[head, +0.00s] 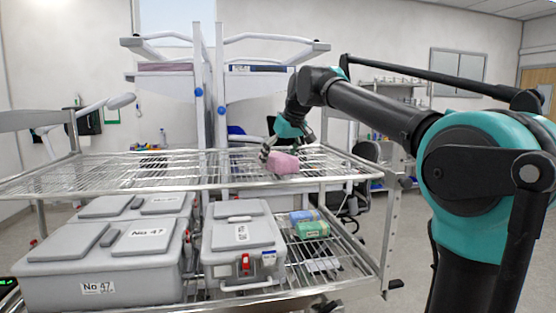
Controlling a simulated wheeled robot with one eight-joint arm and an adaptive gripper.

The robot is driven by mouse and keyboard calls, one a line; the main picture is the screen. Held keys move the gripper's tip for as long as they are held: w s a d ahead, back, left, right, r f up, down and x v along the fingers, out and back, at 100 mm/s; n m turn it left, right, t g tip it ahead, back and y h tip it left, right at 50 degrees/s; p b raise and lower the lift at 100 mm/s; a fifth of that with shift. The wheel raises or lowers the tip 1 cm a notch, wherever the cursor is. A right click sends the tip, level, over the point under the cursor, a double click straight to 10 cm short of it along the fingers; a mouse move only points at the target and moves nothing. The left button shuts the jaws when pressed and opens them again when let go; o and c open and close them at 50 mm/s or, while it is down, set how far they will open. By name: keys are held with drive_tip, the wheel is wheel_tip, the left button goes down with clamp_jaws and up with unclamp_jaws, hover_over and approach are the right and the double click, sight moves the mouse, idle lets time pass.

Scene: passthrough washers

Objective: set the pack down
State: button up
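A pink pack (284,162) is at the upper wire shelf (130,178), right of its middle. My gripper (283,156) reaches down from above, with its dark fingers on either side of the pack, and appears shut on it. The pack's underside is at or very close to the wires; I cannot tell whether it touches them. The fingers partly hide the pack's upper edge.
Grey lidded boxes (150,242) and another grey box with a red latch (236,240) fill the lower shelf's left and middle. Blue (304,216) and green (313,230) packs lie to their right. The upper shelf's left side is clear.

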drive_tip(key=shift+r, duration=0.15)
drive_tip(key=v, duration=1.2)
drive_tip(key=shift+s, duration=0.1)
